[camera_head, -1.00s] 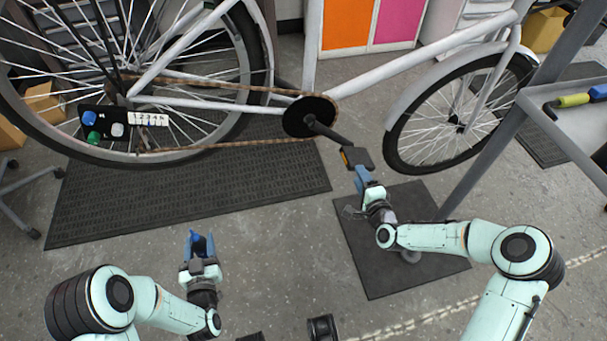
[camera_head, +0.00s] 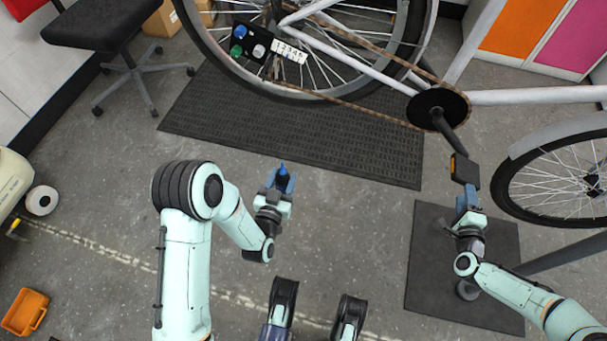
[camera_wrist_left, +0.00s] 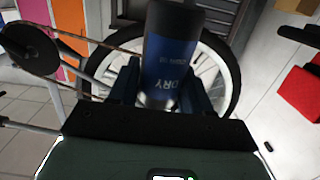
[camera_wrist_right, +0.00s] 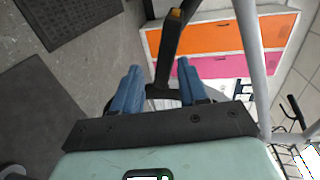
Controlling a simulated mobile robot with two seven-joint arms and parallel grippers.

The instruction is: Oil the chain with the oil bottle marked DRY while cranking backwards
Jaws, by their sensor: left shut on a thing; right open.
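My left gripper (camera_head: 281,184) is shut on a blue oil bottle (camera_wrist_left: 169,62) with a black end; the word DRY reads on it in the left wrist view. It holds the bottle over the floor, apart from the bike. The rusty chain (camera_head: 345,103) runs from the rear wheel to the black chainring (camera_head: 438,108). The crank (camera_head: 448,132) points down to the right, with the pedal (camera_head: 465,170) at its end. My right gripper (camera_head: 469,199) is open just below the pedal. In the right wrist view the crank arm (camera_wrist_right: 172,50) reaches down between the open fingers (camera_wrist_right: 160,92).
A panel with coloured knobs and a number strip (camera_head: 290,52) is by the rear wheel. A black mat (camera_head: 260,130) lies under the bike, a smaller one (camera_head: 430,270) under my right arm. A black chair (camera_head: 105,25) and an orange crate (camera_head: 25,311) are at the left.

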